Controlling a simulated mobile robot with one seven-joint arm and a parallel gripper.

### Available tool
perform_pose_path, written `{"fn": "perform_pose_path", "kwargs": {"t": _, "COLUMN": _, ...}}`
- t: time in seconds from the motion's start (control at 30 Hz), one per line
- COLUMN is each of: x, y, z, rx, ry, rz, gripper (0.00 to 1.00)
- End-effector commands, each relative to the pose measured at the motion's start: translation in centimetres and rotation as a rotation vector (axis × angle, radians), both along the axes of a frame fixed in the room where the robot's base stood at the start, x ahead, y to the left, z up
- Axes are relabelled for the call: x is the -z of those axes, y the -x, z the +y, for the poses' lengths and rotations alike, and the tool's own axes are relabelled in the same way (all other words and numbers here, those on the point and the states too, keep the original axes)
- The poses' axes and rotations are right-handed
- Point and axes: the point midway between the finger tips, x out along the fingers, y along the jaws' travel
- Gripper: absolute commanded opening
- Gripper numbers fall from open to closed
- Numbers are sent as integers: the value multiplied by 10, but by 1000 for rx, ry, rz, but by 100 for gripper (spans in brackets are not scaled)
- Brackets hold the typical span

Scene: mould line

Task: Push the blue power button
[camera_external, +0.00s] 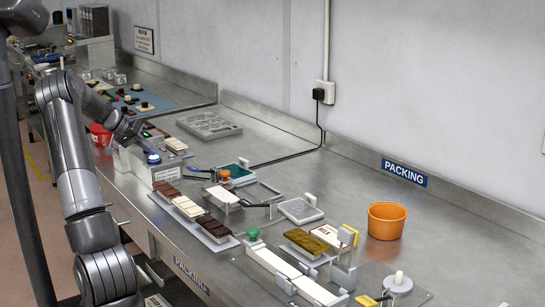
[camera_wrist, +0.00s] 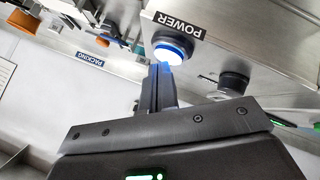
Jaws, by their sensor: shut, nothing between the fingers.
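The blue power button (camera_wrist: 172,48) shows in the wrist view as a blue ring with a lit white centre, on a grey panel under a POWER label (camera_wrist: 180,25). In the external view the button (camera_external: 153,159) sits on the front of a metal control box (camera_external: 140,168). My gripper (camera_wrist: 163,70) is shut and empty. Its fingertips are right by the lower edge of the button in the wrist view; I cannot tell whether they touch it. In the external view my gripper (camera_external: 140,138) is at the box, partly hidden by its own wrist.
A dark round knob (camera_wrist: 233,82) is on the same panel beside the button. Chocolate bars on a tray (camera_external: 228,243) lie in front of the box. An orange bucket (camera_external: 387,220) stands far right.

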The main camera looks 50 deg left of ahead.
Motion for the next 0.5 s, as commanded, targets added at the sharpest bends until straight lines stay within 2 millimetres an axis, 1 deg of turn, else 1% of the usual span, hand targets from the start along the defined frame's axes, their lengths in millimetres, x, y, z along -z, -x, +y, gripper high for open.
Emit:
{"fn": "perform_pose_path", "kwargs": {"t": 0.33, "x": -4, "y": 0, "z": 0, "rx": -1, "ry": -1, "rz": 0, "gripper": 0}}
{"fn": "perform_pose_path", "kwargs": {"t": 0.5, "x": -18, "y": 0, "z": 1, "rx": 0, "ry": -4, "rz": -1, "gripper": 0}}
